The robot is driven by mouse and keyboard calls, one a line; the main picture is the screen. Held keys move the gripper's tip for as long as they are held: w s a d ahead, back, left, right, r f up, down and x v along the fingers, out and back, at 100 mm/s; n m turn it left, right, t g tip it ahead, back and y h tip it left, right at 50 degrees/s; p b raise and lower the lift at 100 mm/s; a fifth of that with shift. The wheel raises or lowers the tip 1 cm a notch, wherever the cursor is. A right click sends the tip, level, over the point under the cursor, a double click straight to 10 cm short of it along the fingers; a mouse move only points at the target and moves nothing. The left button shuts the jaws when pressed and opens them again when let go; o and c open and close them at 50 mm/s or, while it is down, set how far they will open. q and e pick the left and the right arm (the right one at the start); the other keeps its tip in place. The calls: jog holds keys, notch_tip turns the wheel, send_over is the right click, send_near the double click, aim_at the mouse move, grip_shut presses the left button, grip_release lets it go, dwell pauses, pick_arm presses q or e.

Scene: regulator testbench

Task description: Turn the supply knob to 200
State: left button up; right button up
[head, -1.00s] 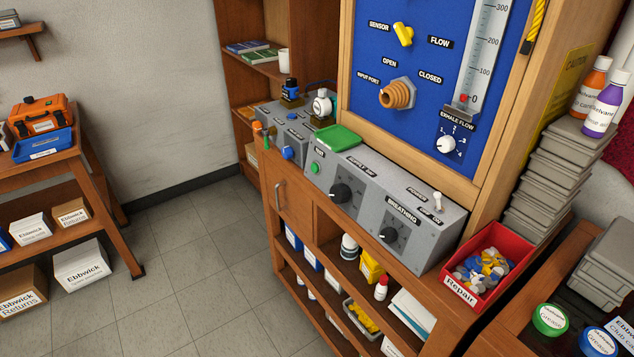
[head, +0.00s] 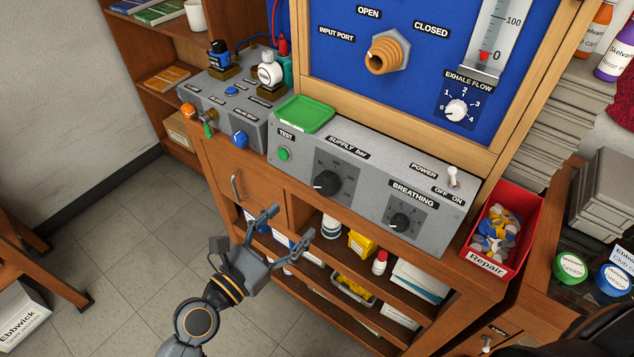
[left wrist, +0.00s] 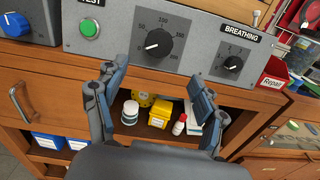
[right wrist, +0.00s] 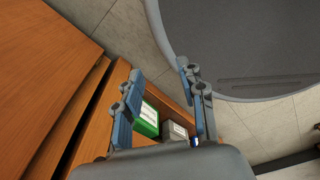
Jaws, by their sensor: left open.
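The black supply knob (head: 327,184) is on the sloped front of the grey control box (head: 376,212), under the "SUPPLY bar" label.
The breathing knob (head: 398,222) and power switch (head: 452,176) sit right of the supply knob. The green test button (head: 284,154) and green tray (head: 304,114) are left. A red repair bin (head: 505,232) stands at the right. Open shelves with bottles lie below.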

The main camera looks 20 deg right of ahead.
aim_at(322, 190)
pick_arm(q)
jog(key=x, duration=1)
jog(key=shift+w+p, duration=0.15)
jog(key=shift+p, duration=0.15)
jog(key=shift+w+d, duration=0.4)
jog(key=shift+d, duration=0.1)
pick_arm(e)
jog(key=shift+w+a+r, duration=0.45)
jog(key=shift+w, duration=0.2)
jog(key=shift+s, duration=0.1)
pick_arm(q)
jog(key=shift+c, duration=0.6)
jog(key=c, duration=1)
jog(key=shift+f, duration=0.1)
jog(key=shift+c, duration=0.2)
pick_arm(e)
jog(key=shift+s+d, duration=0.2)
jog(key=shift+d, duration=0.1)
